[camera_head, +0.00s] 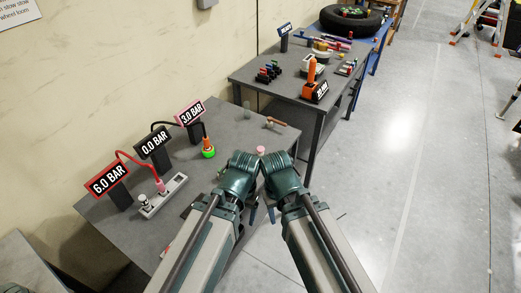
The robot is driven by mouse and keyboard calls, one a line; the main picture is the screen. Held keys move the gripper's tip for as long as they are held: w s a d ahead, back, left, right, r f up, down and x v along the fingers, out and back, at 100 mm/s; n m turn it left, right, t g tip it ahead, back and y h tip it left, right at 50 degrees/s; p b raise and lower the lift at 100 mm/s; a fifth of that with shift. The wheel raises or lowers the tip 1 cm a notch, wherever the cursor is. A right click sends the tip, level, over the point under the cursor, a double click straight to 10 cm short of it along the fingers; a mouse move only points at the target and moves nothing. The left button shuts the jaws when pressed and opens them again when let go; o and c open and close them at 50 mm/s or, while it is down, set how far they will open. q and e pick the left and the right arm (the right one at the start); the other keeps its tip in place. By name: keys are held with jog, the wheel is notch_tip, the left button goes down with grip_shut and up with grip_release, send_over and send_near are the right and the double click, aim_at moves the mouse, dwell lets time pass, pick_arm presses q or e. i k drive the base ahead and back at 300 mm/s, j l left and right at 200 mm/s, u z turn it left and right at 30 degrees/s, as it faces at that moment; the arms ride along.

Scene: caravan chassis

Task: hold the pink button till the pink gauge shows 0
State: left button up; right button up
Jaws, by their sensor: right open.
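The pink-framed gauge (190,114) stands at the back of the near grey table and reads 3.0 BAR. A small pink round piece (261,150), which looks like the pink button, shows on the table just beyond my wrists. My right gripper (262,212) is open, its dark fingers pointing down by the table's front edge, with nothing seen between them. My left wrist (239,175) is beside the right one; its fingers are mostly hidden, so I cannot tell their state.
A red-framed gauge (107,183) reads 6.0 BAR and a black one (154,145) 0.0 BAR. A white strip (163,197) carries a pink plug with a red hose. A green and orange piece (208,149) stands nearby. A second table (256,84) is behind; open floor lies right.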

aim_at(259, 149)
jog(key=i+l+u, duration=0.4)
jog(key=l+u, duration=0.25)
jog(key=i+l+u, duration=0.15)
jog(key=l+u, duration=0.15)
jog(key=i+l+u, duration=0.1)
jog(key=l+u, duration=0.2)
jog(key=l, duration=0.25)
